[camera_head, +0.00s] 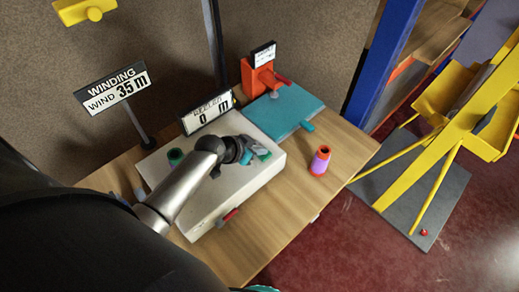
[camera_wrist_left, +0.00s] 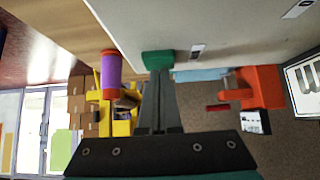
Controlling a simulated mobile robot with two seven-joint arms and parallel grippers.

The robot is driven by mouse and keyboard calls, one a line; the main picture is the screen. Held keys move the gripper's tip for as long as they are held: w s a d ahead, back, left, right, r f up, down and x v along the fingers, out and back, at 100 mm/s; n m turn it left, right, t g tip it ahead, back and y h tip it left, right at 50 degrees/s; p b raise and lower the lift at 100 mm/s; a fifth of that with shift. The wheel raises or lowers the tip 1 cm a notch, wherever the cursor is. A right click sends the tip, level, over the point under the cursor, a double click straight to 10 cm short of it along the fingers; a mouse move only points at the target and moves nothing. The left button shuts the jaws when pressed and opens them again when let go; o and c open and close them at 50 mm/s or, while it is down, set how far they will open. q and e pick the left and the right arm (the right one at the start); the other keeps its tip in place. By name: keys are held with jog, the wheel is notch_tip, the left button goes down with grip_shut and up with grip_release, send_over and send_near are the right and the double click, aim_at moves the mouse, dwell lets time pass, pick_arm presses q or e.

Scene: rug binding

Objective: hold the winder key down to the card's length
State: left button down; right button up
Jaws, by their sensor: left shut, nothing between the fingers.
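The winder (camera_head: 262,180) is a pale box on the wooden table, with a display (camera_head: 207,114) reading "REELED 0 m". The card (camera_head: 112,88) on a post behind it reads "WINDING WIND 35 m". My left gripper (camera_head: 250,157) is over the winder's top, shut and empty. A green key (camera_wrist_left: 157,60) shows at its fingertips in the left wrist view; the fingers partly hide it, and I cannot tell whether they touch or press it. A dark green round part (camera_head: 175,156) sits on the winder's left side. My right gripper is not in view.
A purple and orange spool (camera_head: 320,161) stands on the table right of the winder. Behind are a teal board (camera_head: 284,111) and an orange device (camera_head: 260,77) with a small sign. A red part (camera_head: 230,215) is on the winder's front. A yellow rack (camera_head: 440,130) stands beyond the table.

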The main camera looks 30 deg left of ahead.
pick_arm(q)
jog(key=shift+s+f+b, duration=0.1)
jog(key=shift+f+b, duration=0.6)
jog(key=shift+f, duration=0.25)
jog(key=shift+s+f, duration=0.1)
jog(key=shift+s+d+f, duration=0.15)
jog(key=shift+d, duration=0.05)
dwell(2.2)
dwell(3.6)
jog(key=r+p, duration=0.4)
jog(key=r, duration=0.1)
jog(key=shift+w+a+r+p, duration=0.1)
jog(key=shift+w+r+p, duration=0.1)
jog(key=shift+w+p, duration=0.15)
jog(key=p+v, duration=0.1)
jog(key=v, duration=0.8)
jog(key=shift+s+r, duration=0.15)
jog(key=shift+r, duration=0.1)
